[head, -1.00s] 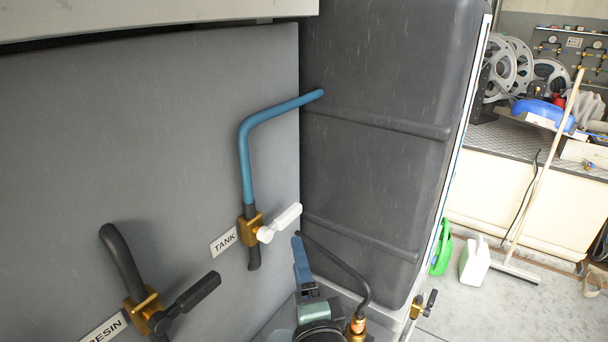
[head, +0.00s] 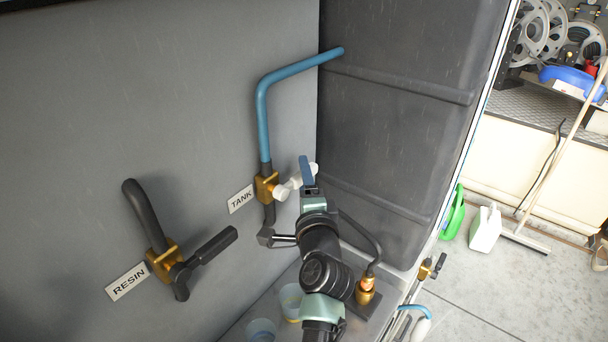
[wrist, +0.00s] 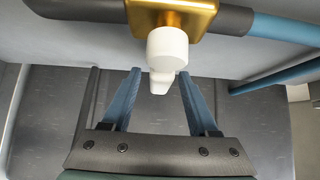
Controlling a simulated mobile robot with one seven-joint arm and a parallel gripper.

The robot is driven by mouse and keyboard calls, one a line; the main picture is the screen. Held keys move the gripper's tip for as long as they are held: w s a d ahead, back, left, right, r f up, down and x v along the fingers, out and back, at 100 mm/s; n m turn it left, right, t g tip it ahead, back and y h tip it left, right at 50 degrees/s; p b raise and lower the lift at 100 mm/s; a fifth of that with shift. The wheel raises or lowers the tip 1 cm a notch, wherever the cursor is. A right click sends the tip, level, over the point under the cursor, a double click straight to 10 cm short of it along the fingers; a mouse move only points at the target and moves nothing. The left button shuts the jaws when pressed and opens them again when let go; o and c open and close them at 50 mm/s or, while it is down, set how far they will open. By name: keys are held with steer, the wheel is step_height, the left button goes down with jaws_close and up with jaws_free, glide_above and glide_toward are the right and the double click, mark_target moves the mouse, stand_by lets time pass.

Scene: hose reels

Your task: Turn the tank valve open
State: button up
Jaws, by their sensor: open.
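The tank valve is a brass body (head: 265,188) on a pipe that is blue above and dark below, beside the TANK label (head: 241,198). Its white lever (head: 284,191) points right and slightly up in the head view. My gripper (head: 306,172) is at the lever's free end and hides part of it. In the wrist view my gripper (wrist: 158,78) is open, with one blue finger on each side of the white lever (wrist: 166,52). A gap shows on both sides, so the fingers are not closed on it. The brass body (wrist: 190,14) is just beyond.
The RESIN valve (head: 163,260) with a black lever is to the lower left. A dark ribbed tank (head: 395,110) stands close on the right. A black hose with a brass fitting (head: 366,290) is beside my arm. Two cups (head: 262,330) stand below.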

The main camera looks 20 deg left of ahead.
steer(key=shift+w+a, duration=0.15)
steer(key=shift+w, duration=0.35)
jaws_close()
stand_by(1.2)
